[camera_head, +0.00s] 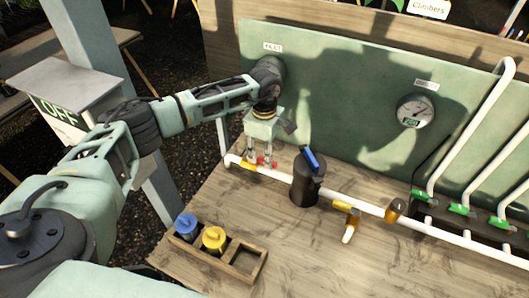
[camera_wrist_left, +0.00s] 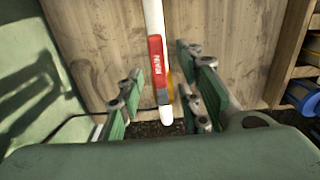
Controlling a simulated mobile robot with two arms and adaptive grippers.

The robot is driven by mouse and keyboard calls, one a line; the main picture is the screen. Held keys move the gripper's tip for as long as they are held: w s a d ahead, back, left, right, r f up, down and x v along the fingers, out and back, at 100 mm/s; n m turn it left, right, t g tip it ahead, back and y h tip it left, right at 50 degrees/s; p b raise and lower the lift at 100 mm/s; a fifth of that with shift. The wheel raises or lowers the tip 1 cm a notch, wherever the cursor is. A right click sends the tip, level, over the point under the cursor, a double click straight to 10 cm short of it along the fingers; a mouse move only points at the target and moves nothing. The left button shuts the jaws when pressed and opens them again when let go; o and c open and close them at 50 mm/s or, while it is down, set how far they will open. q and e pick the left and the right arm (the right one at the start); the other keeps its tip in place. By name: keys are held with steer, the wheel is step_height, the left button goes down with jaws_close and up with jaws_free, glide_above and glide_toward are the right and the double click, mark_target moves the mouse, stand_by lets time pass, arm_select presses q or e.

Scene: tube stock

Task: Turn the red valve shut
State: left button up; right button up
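The red valve handle (camera_wrist_left: 157,60) shows in the left wrist view, lying along the white pipe (camera_wrist_left: 153,15), with a bit of yellow beside it. It sits between the two finger pairs of my left gripper (camera_wrist_left: 160,90), with a visible gap on each side. The gripper is open. In the head view my left gripper (camera_head: 261,152) points down over the left end of the pipe. Only small red parts of the valve (camera_head: 261,160) show there, the rest hidden by the fingers. My right gripper is in neither view.
A black cylinder with a blue handle (camera_head: 311,159) stands right of the gripper. A wooden tray (camera_head: 250,262) holds a blue and a yellow piece at the front. A gauge (camera_head: 415,112) is on the green back panel (camera_head: 345,75). Green-handled valves (camera_head: 460,209) are at the right.

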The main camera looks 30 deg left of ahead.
arm_select(q)
steer(key=shift+w+f, duration=0.1)
steer(key=shift+f, duration=0.95)
steer(key=shift+c, duration=0.4)
jaws_close()
